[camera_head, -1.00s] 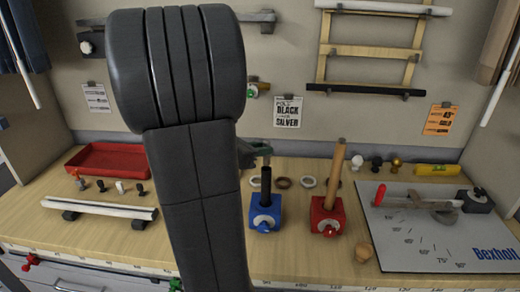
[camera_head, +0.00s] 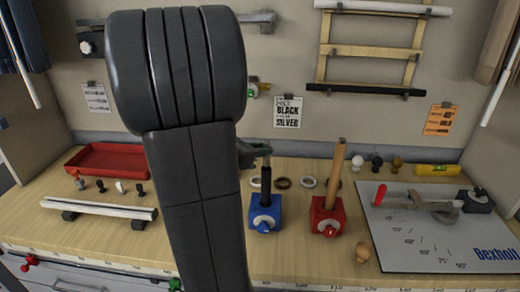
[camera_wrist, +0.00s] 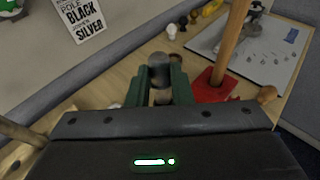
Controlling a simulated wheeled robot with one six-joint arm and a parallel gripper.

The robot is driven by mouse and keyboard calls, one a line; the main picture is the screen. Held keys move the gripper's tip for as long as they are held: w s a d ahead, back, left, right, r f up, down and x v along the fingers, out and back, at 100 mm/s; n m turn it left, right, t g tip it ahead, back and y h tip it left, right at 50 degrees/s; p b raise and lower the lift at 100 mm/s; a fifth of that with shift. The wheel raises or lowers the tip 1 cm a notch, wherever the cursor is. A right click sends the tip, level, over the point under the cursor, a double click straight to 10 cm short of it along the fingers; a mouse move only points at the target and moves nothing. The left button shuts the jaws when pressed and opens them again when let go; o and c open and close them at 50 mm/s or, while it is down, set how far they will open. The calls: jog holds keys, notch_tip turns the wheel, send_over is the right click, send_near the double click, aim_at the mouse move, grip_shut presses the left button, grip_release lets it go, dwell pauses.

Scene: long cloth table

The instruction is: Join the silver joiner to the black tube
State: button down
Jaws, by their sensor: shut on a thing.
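My gripper (camera_head: 262,151) is above the black tube (camera_head: 266,184), which stands upright in a blue block (camera_head: 263,214) on the table. In the wrist view, my gripper's green fingers (camera_wrist: 159,92) are shut on a short grey cylinder, the silver joiner (camera_wrist: 159,70). The joiner appears upright between the fingertips. In the head view the joiner is mostly hidden by the fingers, close over the tube's top. I cannot tell whether the two touch. My arm hides part of the table left of the blue block.
A red block (camera_head: 327,217) with a tall wooden pole (camera_head: 336,172) stands close to the right. Several rings lie behind the blocks, including a white ring (camera_head: 308,182). A grey board (camera_head: 430,235) lies at right, a red tray (camera_head: 110,161) at back left.

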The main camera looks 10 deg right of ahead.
jog(key=shift+f+b, duration=2)
jog(key=shift+f, duration=0.3)
jog(key=c, duration=1.2)
grip_release()
notch_tip(320, 180, up, 10)
jog(key=shift+p, duration=0.45)
